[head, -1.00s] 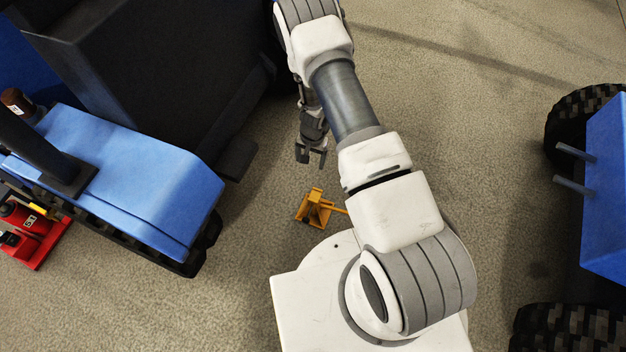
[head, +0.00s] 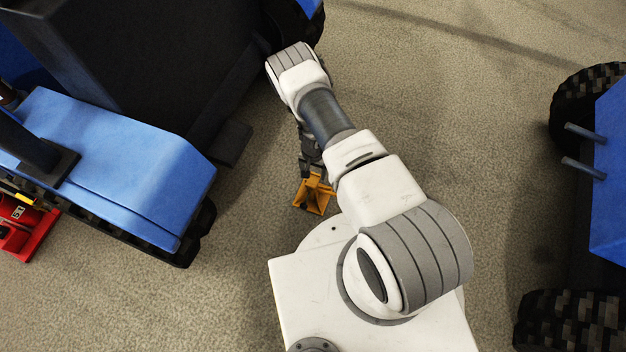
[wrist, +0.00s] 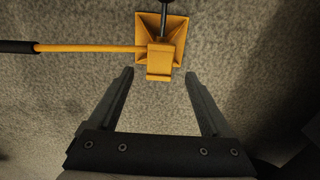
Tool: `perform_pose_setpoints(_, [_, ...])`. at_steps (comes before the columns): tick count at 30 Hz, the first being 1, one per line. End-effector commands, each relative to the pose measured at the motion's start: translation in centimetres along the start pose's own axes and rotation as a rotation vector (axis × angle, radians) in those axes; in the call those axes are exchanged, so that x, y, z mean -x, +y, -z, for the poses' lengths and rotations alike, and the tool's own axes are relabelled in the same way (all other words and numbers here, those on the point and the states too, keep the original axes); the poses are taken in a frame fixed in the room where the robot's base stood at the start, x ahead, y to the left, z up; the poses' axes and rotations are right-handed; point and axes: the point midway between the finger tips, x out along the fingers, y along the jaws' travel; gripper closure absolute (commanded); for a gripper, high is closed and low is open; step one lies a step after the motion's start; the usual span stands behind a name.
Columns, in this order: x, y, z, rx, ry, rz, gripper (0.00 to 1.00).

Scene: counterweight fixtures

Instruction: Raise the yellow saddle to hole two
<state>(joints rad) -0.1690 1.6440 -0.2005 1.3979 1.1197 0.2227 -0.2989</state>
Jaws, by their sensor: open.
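A yellow stand (head: 314,198) is on the floor just in front of my base, partly hidden by my arm in the head view. In the wrist view it shows a square, flared yellow base (wrist: 146,24), a dark post at the top edge and a yellow bracket-like piece (wrist: 159,62), perhaps the saddle. A yellow bar (wrist: 92,48) with a black grip runs left from it. My gripper (wrist: 159,75) is open and empty, its fingers pointing at the bracket. It also shows in the head view (head: 309,170), close to the stand. I cannot make out any numbered holes.
A blue and black tracked machine (head: 110,150) stands close on the left, with a red unit (head: 24,232) beyond its track. Another blue machine (head: 608,180) with big tyres and two pegs stands at the right. The floor between is mostly clear.

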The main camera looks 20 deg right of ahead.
Motion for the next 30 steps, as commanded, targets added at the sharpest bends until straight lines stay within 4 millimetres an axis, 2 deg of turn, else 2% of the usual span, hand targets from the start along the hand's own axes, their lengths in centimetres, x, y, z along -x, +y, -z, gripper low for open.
perform_pose_setpoints(1, [-1.5,0.0,0.0,0.002,0.000,-0.001,0.18])
perform_pose_setpoints(6, [-3.9,0.0,0.0,0.001,0.000,-0.001,0.18])
perform_pose_setpoints(12, [-4.9,0.0,0.0,0.001,0.000,0.000,0.18])
perform_pose_setpoints(20, [-4.8,0.0,0.0,0.000,0.000,0.000,0.18])
perform_pose_setpoints(30, [-4.8,0.0,0.0,0.000,0.000,0.000,0.77])
